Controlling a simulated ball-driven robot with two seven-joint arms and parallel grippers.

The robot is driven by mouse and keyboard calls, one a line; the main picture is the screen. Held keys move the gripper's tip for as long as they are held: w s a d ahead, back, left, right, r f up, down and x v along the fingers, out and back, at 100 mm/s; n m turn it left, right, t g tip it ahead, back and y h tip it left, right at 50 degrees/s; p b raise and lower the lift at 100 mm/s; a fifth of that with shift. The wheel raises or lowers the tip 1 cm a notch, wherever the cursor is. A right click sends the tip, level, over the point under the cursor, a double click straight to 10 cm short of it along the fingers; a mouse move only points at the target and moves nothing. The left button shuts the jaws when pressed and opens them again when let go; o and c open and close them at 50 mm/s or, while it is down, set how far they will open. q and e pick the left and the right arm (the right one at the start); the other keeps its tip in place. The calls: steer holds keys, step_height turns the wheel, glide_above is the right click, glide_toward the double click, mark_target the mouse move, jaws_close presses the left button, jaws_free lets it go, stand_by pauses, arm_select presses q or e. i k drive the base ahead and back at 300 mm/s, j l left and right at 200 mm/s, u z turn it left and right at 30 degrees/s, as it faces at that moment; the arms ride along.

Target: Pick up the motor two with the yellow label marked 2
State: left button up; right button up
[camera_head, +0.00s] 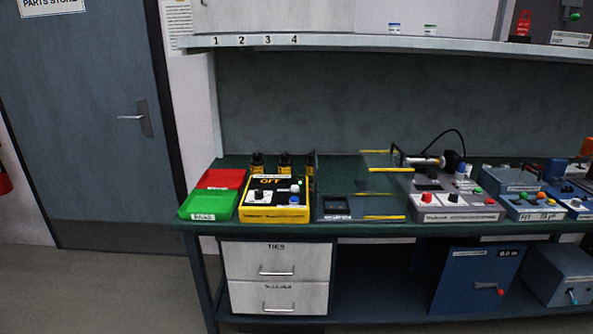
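Behind the yellow and black box on the bench stand up to three small dark items with yellowish marks: a left one (257,162), a middle one (285,162) and a right one (311,164), partly covered by a dark panel. They may be motors. Their labels are too small to read, so I cannot tell which is marked 2. The yellow and black box (275,216) hides their lower parts. Neither of my grippers is in view.
The bench (330,229) also holds a red tray (221,178), a green tray (208,206), a grey control box (455,216) and more devices at right. A shelf (340,42) marked 1 to 4 overhangs it. Floor at front left is clear.

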mark_target(257, 164)
steer(key=i+j+z, duration=0.25)
steer(key=i+j, duration=0.35)
steer(key=i+j+z, duration=0.3)
steer(key=i+j, duration=0.35)
steer(key=j, duration=0.05)
